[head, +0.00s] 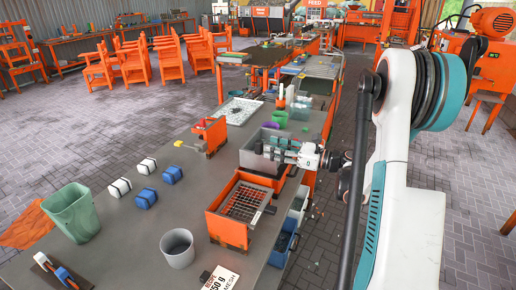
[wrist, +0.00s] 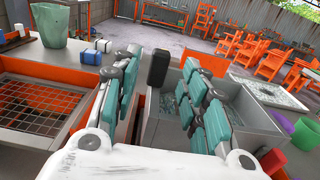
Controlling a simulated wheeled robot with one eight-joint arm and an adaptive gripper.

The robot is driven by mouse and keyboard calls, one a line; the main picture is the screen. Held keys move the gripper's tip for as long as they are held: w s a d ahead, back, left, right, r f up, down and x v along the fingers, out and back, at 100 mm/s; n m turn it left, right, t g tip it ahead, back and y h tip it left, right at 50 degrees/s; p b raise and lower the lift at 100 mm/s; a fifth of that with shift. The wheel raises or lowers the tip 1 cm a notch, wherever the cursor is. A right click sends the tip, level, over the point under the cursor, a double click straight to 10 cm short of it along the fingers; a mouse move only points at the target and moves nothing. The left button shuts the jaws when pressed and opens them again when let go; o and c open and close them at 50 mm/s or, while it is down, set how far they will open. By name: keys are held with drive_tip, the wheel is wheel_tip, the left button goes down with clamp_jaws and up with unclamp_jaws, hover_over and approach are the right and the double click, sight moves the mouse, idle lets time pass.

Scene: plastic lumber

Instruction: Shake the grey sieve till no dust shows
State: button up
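The grey sieve (head: 248,160) is an open grey box on the bench, behind the orange box. It also shows in the wrist view (wrist: 161,133), with pale green bits inside; its floor is too small to make out. A dark upright block (wrist: 158,72), perhaps its handle, stands at its left side in the wrist view. My gripper (head: 277,151) reaches in from the right over the sieve. In the wrist view my gripper (wrist: 161,62) has its teal-padded fingers spread apart, with the dark block showing between them. I see no contact; the fingers partly hide the sieve.
An orange box with a wire mesh (head: 240,203) stands in front of the sieve. A grey cup (head: 178,250), green bin (head: 72,213) and several strapped blocks (head: 146,196) stand to the left. A white tray (head: 237,111) lies behind.

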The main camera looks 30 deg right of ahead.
sight(262, 145)
drive_tip(key=b+x, duration=0.1)
drive_tip(key=x, duration=0.5)
